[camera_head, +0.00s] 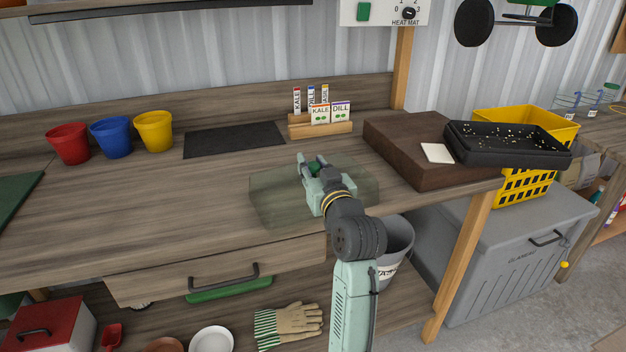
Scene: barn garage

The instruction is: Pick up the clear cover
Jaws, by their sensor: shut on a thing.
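The clear cover (275,203) is a see-through, faintly greenish box shape over the front middle of the workbench. My gripper (313,168) reaches over it from the front right, and its fingers are shut on the cover. A small green part, seemingly the cover's handle, shows between the fingers. My gripper and arm hide part of the cover's right side. I cannot tell whether the cover touches the bench top or is slightly above it.
A black mat (234,140) lies behind. A wooden seed-packet rack (320,130) stands at the back. A black seed tray (508,146) rests on a dark brown block (395,150) at right. Red (69,145), blue (112,138) and yellow pots (154,132) stand at left.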

